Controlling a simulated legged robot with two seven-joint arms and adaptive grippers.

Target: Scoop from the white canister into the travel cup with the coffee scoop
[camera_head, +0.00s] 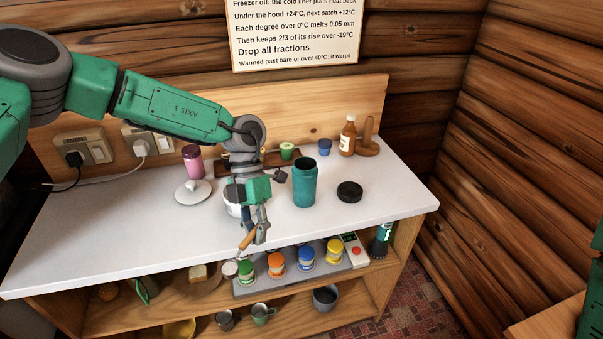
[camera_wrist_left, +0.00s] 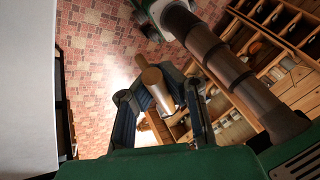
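The white canister (camera_head: 233,208) stands open on the counter, mostly hidden behind my left gripper. Its white knobbed lid (camera_head: 193,192) lies to its left. The teal travel cup (camera_head: 304,184) stands upright and open to the right of the canister. My left gripper (camera_head: 261,233) is in front of the canister at the counter's front edge, pointing down. It is shut on the coffee scoop's wooden handle (camera_head: 246,240), which slants down to the left. The handle also shows between the fingers in the left wrist view (camera_wrist_left: 156,88). The scoop's bowl is not clearly told from the shelf items. My right gripper is out of view.
A black lid (camera_head: 349,191) lies right of the cup. A pink jar (camera_head: 192,162), small green and blue cups and a brown bottle (camera_head: 347,136) stand at the back. Several colored jars (camera_head: 306,258) sit on the shelf below. The counter's left part is clear.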

